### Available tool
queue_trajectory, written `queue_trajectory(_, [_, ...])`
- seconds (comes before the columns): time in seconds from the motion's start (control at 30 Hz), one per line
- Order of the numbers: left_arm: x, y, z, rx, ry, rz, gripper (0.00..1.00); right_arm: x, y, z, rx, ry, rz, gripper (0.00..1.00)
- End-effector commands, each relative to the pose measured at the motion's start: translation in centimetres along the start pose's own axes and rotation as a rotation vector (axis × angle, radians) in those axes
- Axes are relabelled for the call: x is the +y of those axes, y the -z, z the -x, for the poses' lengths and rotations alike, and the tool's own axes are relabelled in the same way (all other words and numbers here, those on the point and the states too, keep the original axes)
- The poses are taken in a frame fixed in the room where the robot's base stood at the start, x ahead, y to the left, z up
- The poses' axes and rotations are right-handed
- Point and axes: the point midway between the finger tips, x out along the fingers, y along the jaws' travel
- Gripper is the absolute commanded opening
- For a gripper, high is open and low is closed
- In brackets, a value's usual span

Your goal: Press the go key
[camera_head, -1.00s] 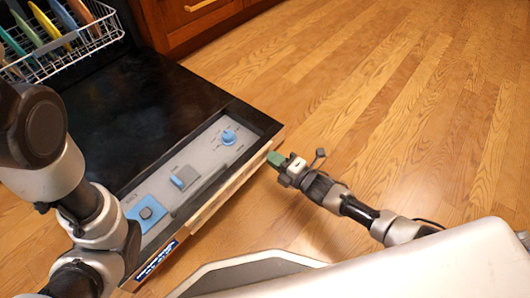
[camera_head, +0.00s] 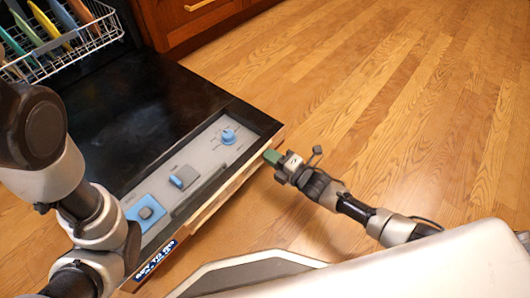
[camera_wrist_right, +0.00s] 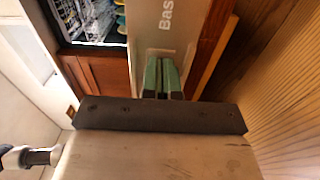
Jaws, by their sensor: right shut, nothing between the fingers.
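A grey control panel (camera_head: 205,155) is set in the black open dishwasher door. It carries a blue square with a raised grey button (camera_head: 146,208), a grey-and-blue switch (camera_head: 184,177) and a blue round dial (camera_head: 228,136). The lettering is too small to tell which is the go key. My right gripper (camera_head: 271,157) is shut and empty, its green fingertips at the door's right edge, beside the dial end and away from the grey button. Its fingers also show in the right wrist view (camera_wrist_right: 163,77), in front of a pale surface lettered "Bas". My left gripper is out of view.
A white dish rack (camera_head: 85,38) with coloured plates stands at the upper left. A wooden cabinet (camera_head: 190,25) stands behind the door. My left arm covers the door's left part. The wooden floor (camera_head: 400,100) on the right is clear.

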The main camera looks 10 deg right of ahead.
Motion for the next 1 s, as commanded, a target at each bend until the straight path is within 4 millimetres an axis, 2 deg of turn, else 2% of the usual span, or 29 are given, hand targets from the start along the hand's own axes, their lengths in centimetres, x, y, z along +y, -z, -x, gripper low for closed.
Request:
queue_trajectory(0.17, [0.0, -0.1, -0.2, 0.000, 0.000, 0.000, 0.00, 0.1, 0.0, 0.2, 0.000, 0.001, 0.000, 0.00])
queue_trajectory(0.8, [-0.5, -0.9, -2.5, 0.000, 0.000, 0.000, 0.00, 0.1, 0.0, 5.2, -0.001, 0.001, -0.001, 0.00])
queue_trajectory(1.0, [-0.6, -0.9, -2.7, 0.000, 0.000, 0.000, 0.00, 0.0, 0.0, 6.0, 0.000, 0.001, 0.000, 0.00])
